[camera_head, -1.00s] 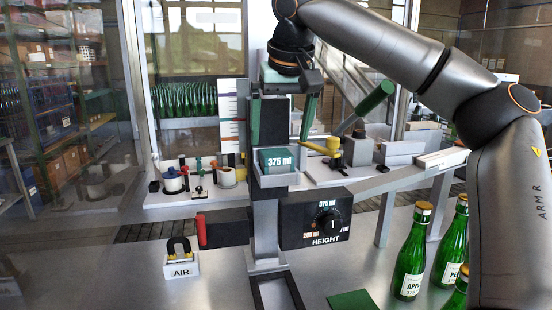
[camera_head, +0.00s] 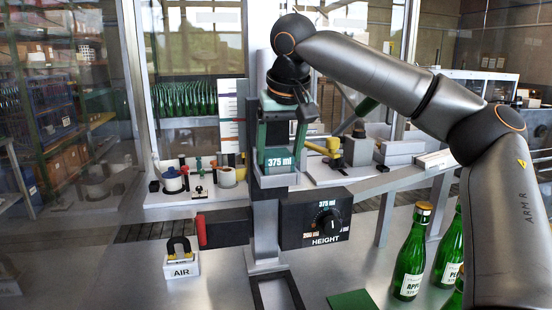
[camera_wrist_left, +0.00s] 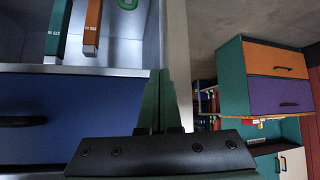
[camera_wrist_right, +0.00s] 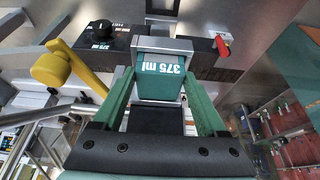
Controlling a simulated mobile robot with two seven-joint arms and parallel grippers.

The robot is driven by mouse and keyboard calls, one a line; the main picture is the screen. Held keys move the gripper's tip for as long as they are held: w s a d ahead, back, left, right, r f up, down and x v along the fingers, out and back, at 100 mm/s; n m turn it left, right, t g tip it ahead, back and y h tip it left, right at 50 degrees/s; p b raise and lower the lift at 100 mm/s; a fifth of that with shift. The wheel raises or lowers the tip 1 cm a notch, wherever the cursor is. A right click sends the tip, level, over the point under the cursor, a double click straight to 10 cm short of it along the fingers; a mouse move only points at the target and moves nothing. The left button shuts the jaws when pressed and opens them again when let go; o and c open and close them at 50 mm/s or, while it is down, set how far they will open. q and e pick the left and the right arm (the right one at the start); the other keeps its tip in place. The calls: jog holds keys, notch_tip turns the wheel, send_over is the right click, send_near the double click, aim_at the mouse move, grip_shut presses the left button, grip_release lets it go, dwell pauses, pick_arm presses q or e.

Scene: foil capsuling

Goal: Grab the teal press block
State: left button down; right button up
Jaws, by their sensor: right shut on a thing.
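The teal press block (camera_head: 279,158), marked 375 ml, sits in its grey holder on the front of the machine column. My right gripper (camera_head: 281,140) comes down from above with one green finger on each side of the block and is shut on it. In the right wrist view the block (camera_wrist_right: 160,82) shows between the two green fingers (camera_wrist_right: 159,77). My left gripper is outside the head view. In the left wrist view its green fingers (camera_wrist_left: 163,85) are together, with nothing seen between them.
A black height box with a dial (camera_head: 326,222) is below and right of the block. A red handle (camera_head: 201,231) is at left. A yellow knob (camera_head: 333,147) is close on the right. Green bottles (camera_head: 412,255) stand front right. An AIR stand (camera_head: 181,262) is front left.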

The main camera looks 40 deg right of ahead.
jog(key=c, duration=0.6)
jog(key=shift+c, duration=0.2)
jog(key=shift+r, duration=0.15)
